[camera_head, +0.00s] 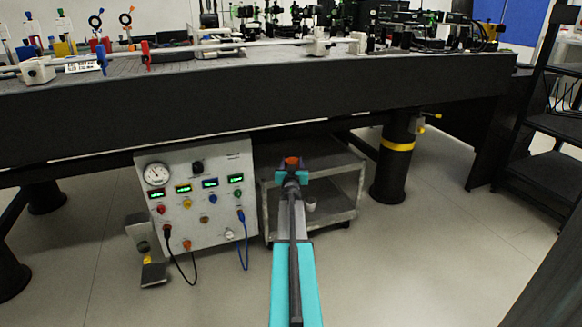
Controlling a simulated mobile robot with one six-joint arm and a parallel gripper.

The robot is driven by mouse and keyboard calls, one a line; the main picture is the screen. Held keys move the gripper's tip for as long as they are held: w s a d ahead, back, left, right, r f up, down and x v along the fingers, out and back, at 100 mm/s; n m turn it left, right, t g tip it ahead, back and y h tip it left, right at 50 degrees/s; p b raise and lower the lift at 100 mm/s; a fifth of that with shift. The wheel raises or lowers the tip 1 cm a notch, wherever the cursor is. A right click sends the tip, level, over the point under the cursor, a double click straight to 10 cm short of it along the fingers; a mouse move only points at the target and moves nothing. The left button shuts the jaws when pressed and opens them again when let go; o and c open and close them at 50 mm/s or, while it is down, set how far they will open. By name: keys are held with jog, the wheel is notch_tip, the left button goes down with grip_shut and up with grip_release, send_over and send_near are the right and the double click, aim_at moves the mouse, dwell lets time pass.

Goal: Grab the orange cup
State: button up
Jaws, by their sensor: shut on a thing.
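The orange cup (292,162) shows as a small orange shape at the far end of my arm, between the jaws. My gripper (292,170) is shut on it, in front of the grey cart under the bench. Most of the cup is hidden by the gripper and arm. I cannot tell whether the cup touches the cart's top.
The grey two-level cart (340,172) has a small white cup (310,204) on its lower shelf. A control panel (215,165) with cables stands left of it. The optical bench (190,105) overhangs both. A bench leg (393,175) is right. Floor is clear at the front right.

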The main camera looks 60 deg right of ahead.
jog(key=shift+r, duration=0.15)
jog(key=shift+r+p, duration=1.45)
jog(key=shift+r, duration=0.4)
jog(key=s+a+r+p, duration=0.1)
jog(key=s+a+p, duration=0.2)
jog(key=s+a, duration=0.7)
jog(key=shift+s+p, duration=0.35)
jog(key=shift+s, duration=0.85)
jog(key=shift+a, duration=0.1)
